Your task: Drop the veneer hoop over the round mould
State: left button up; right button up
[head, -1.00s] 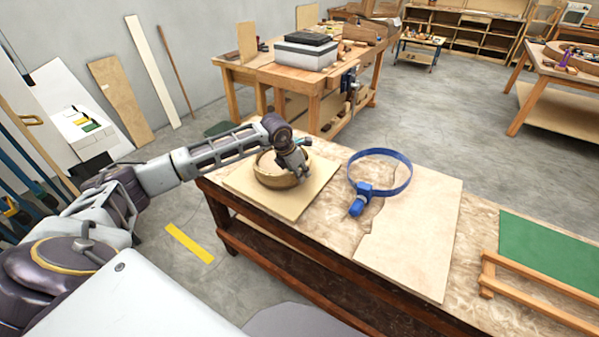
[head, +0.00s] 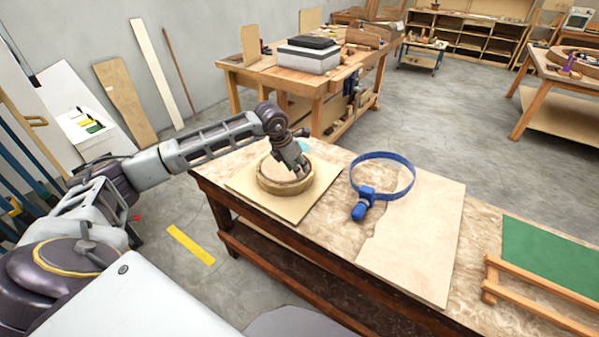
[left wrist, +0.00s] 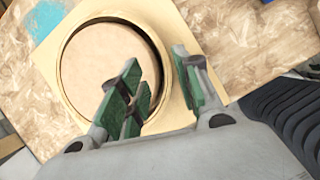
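The round mould (head: 270,171) sits on a square tan board (head: 322,190) on the near workbench. The veneer hoop (head: 284,189) is a tan ring that sits low around the mould. In the left wrist view the hoop (left wrist: 60,42) circles the pale mould top (left wrist: 102,62), with a dark narrow gap between them. My left gripper (head: 299,172) is over the ring's right side. In the left wrist view its green-padded fingers (left wrist: 160,75) stand apart, one over the mould and one outside the hoop. Whether they touch the hoop is unclear. My right gripper is out of view.
A green mat (head: 550,255) and a wooden frame (head: 540,294) are farther right. Another workbench (head: 310,80) stands behind.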

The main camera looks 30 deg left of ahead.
pick_arm(q)
jog(key=d+v, duration=0.1)
jog(key=v, duration=0.5)
jog(key=shift+s+a+r, duration=0.2)
jog(key=shift+a+r, duration=0.05)
jog(key=shift+a, duration=0.3)
dwell(0.5)
